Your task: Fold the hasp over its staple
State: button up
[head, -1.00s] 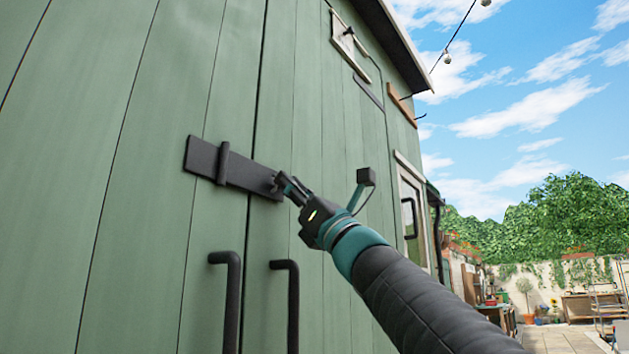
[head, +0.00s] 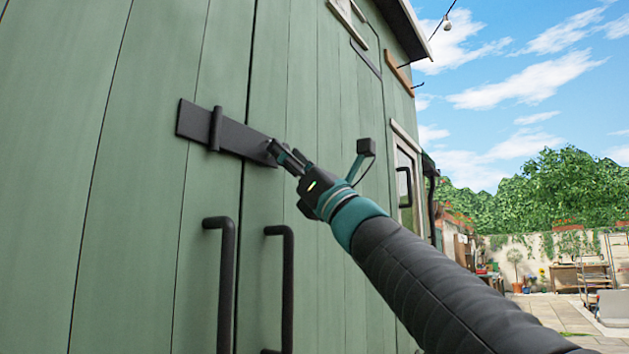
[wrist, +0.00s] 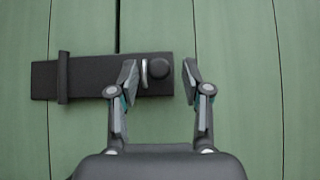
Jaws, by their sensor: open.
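The dark metal hasp (head: 237,137) lies across the seam between the two green doors, with its hinge knuckle (head: 215,129) on the left door. In the wrist view the hasp (wrist: 90,77) lies flat over the seam. The light metal staple (wrist: 144,72) shows near its right end, with a round dark knob (wrist: 159,69) beside it. My gripper (wrist: 158,72) is open, one finger over the hasp left of the staple and the other just past its right end. In the head view my gripper (head: 276,155) is at the hasp's right end and hides it.
Two black door handles (head: 225,280) stand out below the hasp, one on each door. A window (head: 408,188) is further right on the shed wall. Paved open ground lies at the right.

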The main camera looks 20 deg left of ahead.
jog(key=v, duration=1)
jog(key=shift+s+d+f, duration=0.15)
jog(key=shift+d+f, duration=0.1)
jog(key=shift+f, duration=0.05)
